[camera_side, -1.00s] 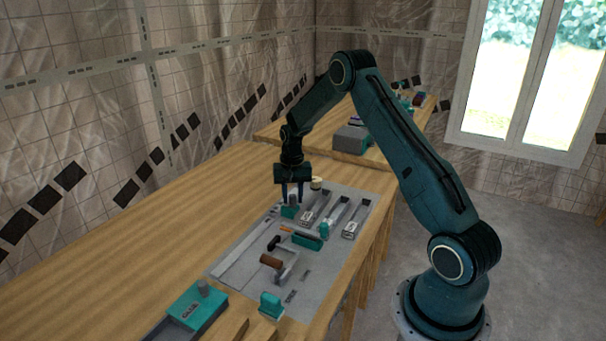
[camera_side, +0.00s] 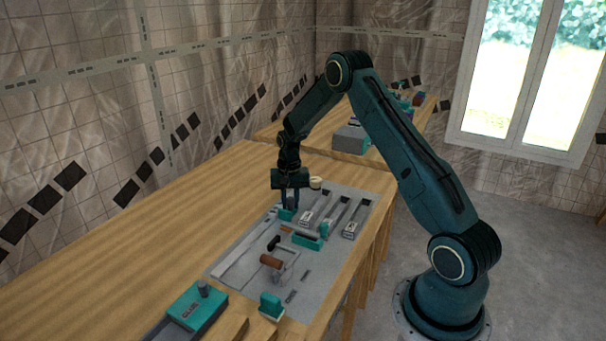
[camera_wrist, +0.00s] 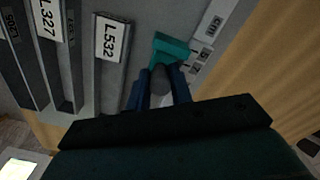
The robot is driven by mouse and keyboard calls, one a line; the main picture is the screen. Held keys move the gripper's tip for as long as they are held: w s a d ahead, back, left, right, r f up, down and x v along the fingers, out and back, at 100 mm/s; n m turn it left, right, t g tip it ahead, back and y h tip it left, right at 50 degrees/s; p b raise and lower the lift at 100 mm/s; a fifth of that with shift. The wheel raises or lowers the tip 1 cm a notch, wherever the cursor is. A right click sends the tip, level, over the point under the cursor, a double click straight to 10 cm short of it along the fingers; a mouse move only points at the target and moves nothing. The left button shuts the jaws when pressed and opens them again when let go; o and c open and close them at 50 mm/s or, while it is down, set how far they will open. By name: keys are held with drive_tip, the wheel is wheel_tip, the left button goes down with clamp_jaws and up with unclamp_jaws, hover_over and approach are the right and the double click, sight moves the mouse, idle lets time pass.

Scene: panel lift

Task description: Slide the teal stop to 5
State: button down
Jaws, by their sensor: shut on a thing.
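The teal stop (camera_side: 287,214) sits on the grey panel (camera_side: 320,285) near its far left edge. In the wrist view the teal stop (camera_wrist: 170,47) shows beyond the fingertips, beside a light scale strip with printed marks (camera_wrist: 205,50). My gripper (camera_side: 291,206) points down over the stop. It is shut on the stop's grey knob (camera_wrist: 159,80), with one blue finger on each side. The scale's numbers are too small and partly covered, so the stop's reading cannot be told.
Grey slotted channels with labels such as L532 (camera_wrist: 109,40) lie close beside the stop. A brown-handled tool (camera_side: 271,261), another teal block (camera_side: 307,241) and a teal upright piece (camera_side: 271,305) stand on the panel. A teal box (camera_side: 198,308) is at the near end. The table's left side is bare.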

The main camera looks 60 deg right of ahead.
sight(288, 199)
drive_tip(key=shift+a, duration=0.45)
drive_tip(key=c, duration=1.5)
unclamp_jaws()
drive_tip(key=shift+a, duration=0.1)
drive_tip(key=shift+w+r, duration=0.1)
drive_tip(key=shift+r, duration=0.35)
wheel_tip(288, 199, up, 13)
